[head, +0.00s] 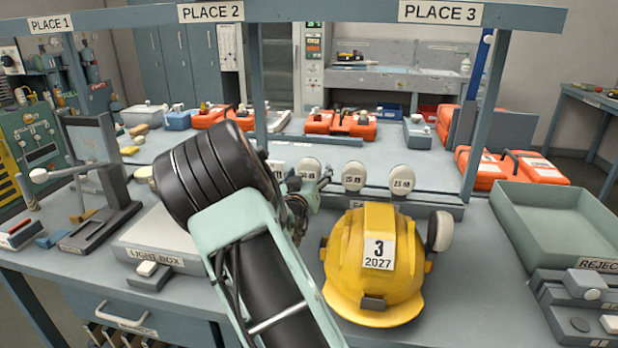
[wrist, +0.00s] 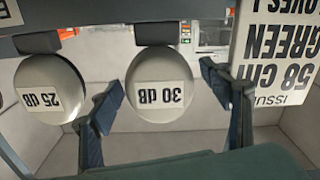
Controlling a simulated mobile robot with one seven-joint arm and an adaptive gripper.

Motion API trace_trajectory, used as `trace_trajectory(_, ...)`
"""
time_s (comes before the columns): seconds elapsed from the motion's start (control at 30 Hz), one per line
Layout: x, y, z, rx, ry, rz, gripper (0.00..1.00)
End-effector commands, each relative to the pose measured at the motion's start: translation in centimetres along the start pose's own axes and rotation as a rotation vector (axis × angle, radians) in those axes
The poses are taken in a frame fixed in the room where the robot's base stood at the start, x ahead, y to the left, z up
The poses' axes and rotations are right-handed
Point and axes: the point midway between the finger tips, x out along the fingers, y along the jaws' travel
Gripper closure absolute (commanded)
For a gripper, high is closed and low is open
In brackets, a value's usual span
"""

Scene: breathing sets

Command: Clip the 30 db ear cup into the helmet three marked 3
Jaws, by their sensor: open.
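The 30 dB ear cup (wrist: 160,75) is pale and oval and appears upside down in the wrist view, below a dark clip. My gripper (wrist: 161,85) is open, with one finger on each side of this cup. I cannot tell whether either finger touches it. In the head view my gripper (head: 303,198) is partly hidden behind my arm, near the row of cups. The yellow helmet marked 3 (head: 345,265) stands on the bench to its right. A pale ear cup (head: 440,231) is on the helmet's right side; no cup shows on its left.
A 25 dB cup (wrist: 50,90) hangs beside the 30 dB one. More cups (head: 353,176) (head: 402,180) line the rack. A printed card (wrist: 275,55) stands close to one finger. A green reject tray (head: 520,222) is at right, a light box (head: 150,252) at left.

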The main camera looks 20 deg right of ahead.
Motion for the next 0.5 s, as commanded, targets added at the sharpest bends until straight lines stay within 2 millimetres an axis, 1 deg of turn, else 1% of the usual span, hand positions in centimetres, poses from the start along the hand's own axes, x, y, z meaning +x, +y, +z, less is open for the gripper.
trace_trajectory(0.2,0.11,0.03,0.00,0.000,0.000,0.000,0.29)
trace_trajectory(0.27,0.10,0.02,0.00,0.000,0.000,0.000,0.34)
trace_trajectory(0.5,0.09,0.03,0.00,0.001,0.000,0.000,0.61)
